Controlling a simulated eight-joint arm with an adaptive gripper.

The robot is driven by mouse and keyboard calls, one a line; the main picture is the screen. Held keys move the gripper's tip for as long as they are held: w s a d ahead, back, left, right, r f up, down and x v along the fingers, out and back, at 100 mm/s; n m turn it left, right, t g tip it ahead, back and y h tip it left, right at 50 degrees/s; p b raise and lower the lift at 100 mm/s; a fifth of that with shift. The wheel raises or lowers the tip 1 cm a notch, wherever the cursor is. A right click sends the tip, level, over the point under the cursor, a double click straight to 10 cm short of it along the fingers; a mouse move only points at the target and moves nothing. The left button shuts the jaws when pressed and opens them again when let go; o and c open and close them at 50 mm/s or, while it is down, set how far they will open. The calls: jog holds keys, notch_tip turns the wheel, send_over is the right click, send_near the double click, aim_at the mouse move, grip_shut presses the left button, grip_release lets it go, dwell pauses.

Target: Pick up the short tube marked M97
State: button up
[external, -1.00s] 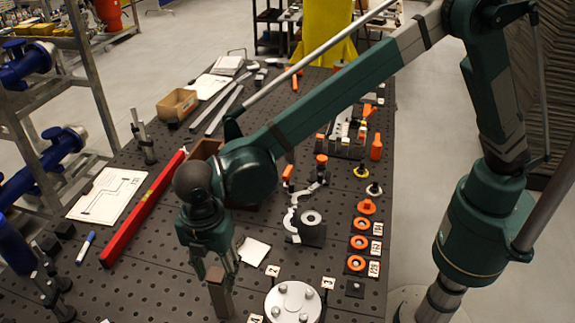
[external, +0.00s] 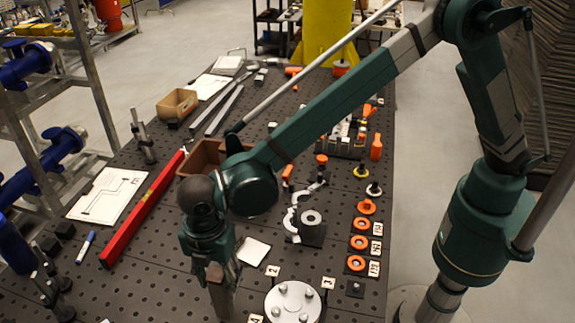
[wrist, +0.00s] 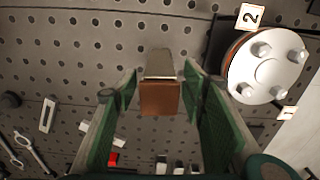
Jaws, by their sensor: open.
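A short upright square tube (external: 222,302), brown-grey, stands on the dark perforated table at the front of the external view. In the wrist view the tube (wrist: 160,98) shows a coppery face and a grey face between my fingers. No M97 marking is legible on it. My gripper (external: 222,276) points down over the tube, with its fingers at the upper part. In the wrist view my gripper (wrist: 158,76) is open, one green finger on each side of the tube, with a visible gap to the right finger. Contact on the left is unclear.
A round grey flange with bolts (external: 293,303) and number tags stands close to the right of the tube. A white card (external: 254,251) lies behind it. A red bar (external: 143,212) lies to the left. Orange rings (external: 356,263) line the right side.

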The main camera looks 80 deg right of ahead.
aim_at(216, 275)
jog(key=shift+f, duration=2.15)
jog(key=c, duration=1.2)
jog(key=shift+r, duration=0.1)
jog(key=shift+r, duration=4.95)
